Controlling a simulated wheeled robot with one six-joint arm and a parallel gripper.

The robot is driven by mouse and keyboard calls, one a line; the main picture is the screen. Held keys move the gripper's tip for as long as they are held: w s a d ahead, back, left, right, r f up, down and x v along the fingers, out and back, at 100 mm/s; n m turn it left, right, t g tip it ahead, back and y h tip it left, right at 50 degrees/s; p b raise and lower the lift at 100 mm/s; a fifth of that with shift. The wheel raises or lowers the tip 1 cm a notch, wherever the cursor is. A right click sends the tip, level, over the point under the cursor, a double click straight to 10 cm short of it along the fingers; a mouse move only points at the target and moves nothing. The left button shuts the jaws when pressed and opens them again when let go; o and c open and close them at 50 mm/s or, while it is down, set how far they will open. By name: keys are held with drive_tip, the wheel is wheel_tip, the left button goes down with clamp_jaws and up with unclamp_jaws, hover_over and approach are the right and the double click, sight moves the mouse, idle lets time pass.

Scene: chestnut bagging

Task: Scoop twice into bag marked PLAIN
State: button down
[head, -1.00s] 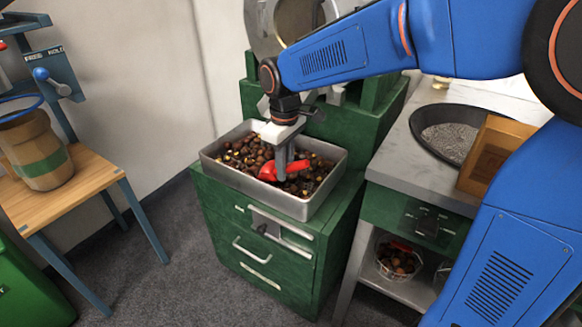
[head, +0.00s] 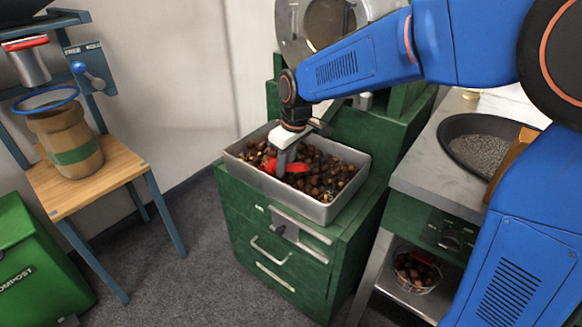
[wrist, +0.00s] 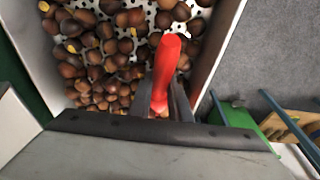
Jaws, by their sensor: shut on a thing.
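My gripper (head: 285,160) is shut on a red scoop (head: 271,165), low over the chestnuts in a metal tray (head: 325,214). In the wrist view the red scoop (wrist: 165,70) points away from the jaws, near the tray's right wall. Its bowl is not clearly seen, so I cannot tell whether it holds chestnuts. Brown chestnuts (head: 318,170) cover much of the tray; its perforated floor shows between them in the wrist view. A brown bag (head: 66,140) with a green band stands upright on a wooden stand at left, under a blue ring (head: 46,100). No PLAIN marking is readable.
The tray sits on a green drawer cabinet (head: 265,225). A green compost bin (head: 40,275) stands at lower left. A grey counter (head: 420,180) with a dark bowl (head: 455,125) is at right. Carpeted floor (head: 200,275) lies open between stand and cabinet.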

drive_tip(key=shift+w+a+f+t+y, duration=0.2)
drive_tip(key=shift+w+a, duration=0.1)
drive_tip(key=shift+a, duration=0.1)
drive_tip(key=shift+w+a+f+t+y, duration=0.1)
drive_tip(key=shift+w+a+y, duration=0.1)
drive_tip(key=shift+w+a, duration=0.15)
drive_tip(key=shift+s+d+r+t+y, duration=0.15)
drive_tip(key=shift+r+t+y, duration=0.1)
drive_tip(key=shift+t+y, duration=0.2)
drive_tip(key=shift+r+t+y, duration=0.2)
drive_tip(key=shift+t+y, duration=0.25)
drive_tip(key=shift+y, duration=0.2)
drive_tip(key=shift+t+y, duration=0.3)
drive_tip(key=shift+y, duration=0.1)
drive_tip(key=shift+s+d+r, duration=0.25)
drive_tip(key=shift+d+r, duration=0.05)
drive_tip(key=shift+r, duration=0.65)
drive_tip(key=shift+s+d+r, duration=0.2)
drive_tip(key=shift+d+r, duration=0.1)
drive_tip(key=shift+r, duration=0.7)
drive_tip(key=shift+s+d+r, duration=0.25)
drive_tip(key=shift+d+r, duration=0.05)
drive_tip(key=shift+r, duration=0.65)
